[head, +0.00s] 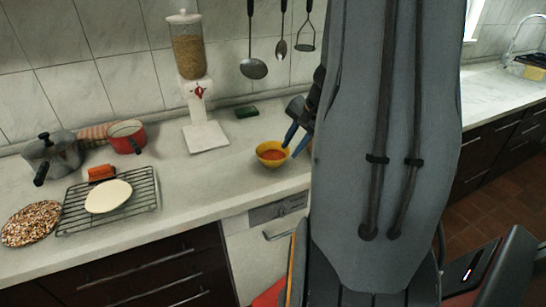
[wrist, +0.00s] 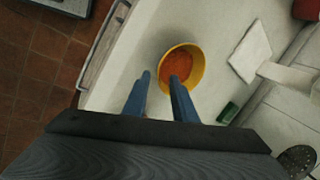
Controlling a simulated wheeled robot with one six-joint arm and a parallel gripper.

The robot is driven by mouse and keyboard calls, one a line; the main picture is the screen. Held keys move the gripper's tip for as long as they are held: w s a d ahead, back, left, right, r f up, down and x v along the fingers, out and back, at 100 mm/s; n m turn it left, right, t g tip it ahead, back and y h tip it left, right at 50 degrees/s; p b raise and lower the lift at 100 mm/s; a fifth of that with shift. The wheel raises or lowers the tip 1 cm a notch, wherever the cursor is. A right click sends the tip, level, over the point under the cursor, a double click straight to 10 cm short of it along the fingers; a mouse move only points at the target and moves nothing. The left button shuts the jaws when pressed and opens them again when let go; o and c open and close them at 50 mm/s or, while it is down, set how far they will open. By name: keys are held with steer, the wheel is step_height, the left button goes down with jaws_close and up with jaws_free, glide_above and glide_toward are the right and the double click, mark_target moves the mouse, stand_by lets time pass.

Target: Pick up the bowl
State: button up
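A yellow bowl (head: 264,161) with orange-red contents stands upright on the pale counter, right of the dispenser. In the wrist view the bowl (wrist: 199,66) lies just ahead of my fingers. My gripper (head: 291,150) has blue fingers and is at the bowl's right side in the head view. In the wrist view my gripper (wrist: 160,77) is open with a gap between the fingers. One finger overlaps the bowl's inside and the other is outside its rim. I cannot tell whether either finger touches the bowl.
A white dispenser (head: 203,130) with grain stands left of the bowl, with a dark green block (head: 246,112) behind. Farther left are a red pot (head: 127,137), a grey pot (head: 52,158), a wire rack (head: 148,190) with a pale disc, and a speckled round mat (head: 30,224). Utensils hang on the wall.

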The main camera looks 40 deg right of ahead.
mark_target(285, 158)
steer(key=shift+p+x, duration=0.3)
steer(key=shift+x, duration=3.2)
steer(key=shift+c, duration=0.3)
jaws_close()
